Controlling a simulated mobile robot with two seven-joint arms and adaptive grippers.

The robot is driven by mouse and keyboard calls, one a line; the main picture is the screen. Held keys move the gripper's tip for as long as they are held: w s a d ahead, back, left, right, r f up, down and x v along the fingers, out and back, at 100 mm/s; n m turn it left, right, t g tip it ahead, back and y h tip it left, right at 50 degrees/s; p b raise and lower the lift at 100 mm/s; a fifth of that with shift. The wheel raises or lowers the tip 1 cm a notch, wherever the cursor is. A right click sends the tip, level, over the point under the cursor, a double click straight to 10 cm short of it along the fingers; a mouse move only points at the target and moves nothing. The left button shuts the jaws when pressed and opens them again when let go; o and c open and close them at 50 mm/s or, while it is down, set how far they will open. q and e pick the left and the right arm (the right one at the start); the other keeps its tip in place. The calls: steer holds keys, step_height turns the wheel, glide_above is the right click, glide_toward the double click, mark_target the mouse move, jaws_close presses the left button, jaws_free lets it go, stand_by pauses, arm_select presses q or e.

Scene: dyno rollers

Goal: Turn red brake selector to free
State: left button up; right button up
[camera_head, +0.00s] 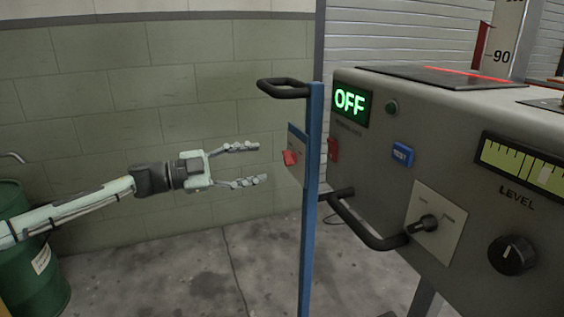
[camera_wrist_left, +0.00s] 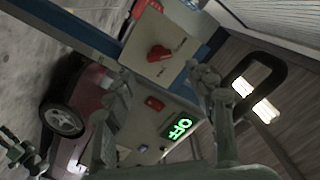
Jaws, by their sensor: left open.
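The red brake selector (camera_head: 290,157) is a small red knob on a light plate fixed to the blue post (camera_head: 311,200). In the left wrist view the red selector (camera_wrist_left: 159,53) sits on its pale plate (camera_wrist_left: 180,35), with label marks too small to read. My left gripper (camera_head: 259,164) is open and empty, its fingers pointing right toward the selector. It appears a short way from the knob, not touching it. In the left wrist view the fingers (camera_wrist_left: 165,85) show below and beside the plate. My right gripper is not in view.
A grey console (camera_head: 450,130) stands right of the post, with a green OFF display (camera_head: 350,102), a red switch (camera_head: 332,149), a blue button (camera_head: 402,153) and a black knob (camera_head: 512,255). Black handles (camera_head: 284,88) jut out near the post. A green drum (camera_head: 35,270) stands far left.

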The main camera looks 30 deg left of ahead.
mark_target(284, 158)
arm_select(q)
steer(key=p+x, duration=0.1)
steer(key=x, duration=0.5)
steer(key=shift+d+r, duration=0.15)
steer(key=shift+r, duration=0.05)
steer(key=shift+w+d+f, duration=0.1)
steer(key=shift+w+d, duration=0.25)
steer(key=shift+w, duration=0.2)
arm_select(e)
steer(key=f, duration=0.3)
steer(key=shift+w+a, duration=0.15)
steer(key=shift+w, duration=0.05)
